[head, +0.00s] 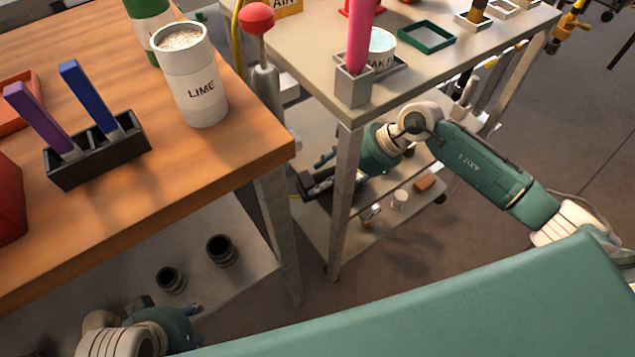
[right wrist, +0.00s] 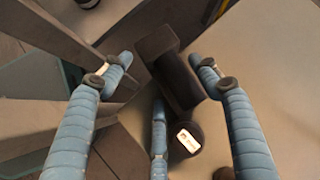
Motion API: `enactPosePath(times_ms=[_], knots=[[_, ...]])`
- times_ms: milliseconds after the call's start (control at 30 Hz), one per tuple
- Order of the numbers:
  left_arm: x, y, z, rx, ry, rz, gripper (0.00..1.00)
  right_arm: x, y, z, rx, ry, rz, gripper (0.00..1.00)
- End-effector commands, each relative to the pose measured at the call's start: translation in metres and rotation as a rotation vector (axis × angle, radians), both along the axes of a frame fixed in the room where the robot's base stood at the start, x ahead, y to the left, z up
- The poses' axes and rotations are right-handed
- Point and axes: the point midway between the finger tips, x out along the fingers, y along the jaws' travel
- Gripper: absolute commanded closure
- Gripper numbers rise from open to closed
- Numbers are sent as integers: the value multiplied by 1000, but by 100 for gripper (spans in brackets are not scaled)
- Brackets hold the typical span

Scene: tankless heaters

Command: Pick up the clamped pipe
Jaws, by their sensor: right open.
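A dark, jointed, pipe-like piece (right wrist: 180,80) lies between the spread fingers of my right gripper (right wrist: 163,68) in the right wrist view. It has a blocky upper end and a round lower end with a small white patch. It looks like the clamped pipe, but I cannot make out a clamp. The right gripper is open, and I see no firm contact. In the head view, my right arm reaches behind the grey table's leg to the lower shelf, where the gripper is partly hidden. My left gripper (head: 192,312) is low at the bottom left; its opening is unclear.
The grey table's leg (head: 343,205) stands close in front of my right gripper. A wooden table (head: 215,150) holds a LIME canister (head: 190,85) and a dark rack (head: 100,155). Two dark cups (head: 221,250) stand on its lower shelf. Open floor lies at right.

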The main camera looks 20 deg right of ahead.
Motion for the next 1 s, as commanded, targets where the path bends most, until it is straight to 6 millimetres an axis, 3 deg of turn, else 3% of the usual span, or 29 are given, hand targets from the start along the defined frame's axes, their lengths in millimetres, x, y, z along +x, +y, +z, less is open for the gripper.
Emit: enactPosePath(times_ms=[300,600,1000], knots=[[0,0,-1,0,0,0,60,1,4,-5,0,-1,1,40],[0,0,-1,0,0,0,60,1,4,-5,0,-1,1,100],[0,0,-1,0,0,0,60,2,5,-2,4,-5,0,100]])
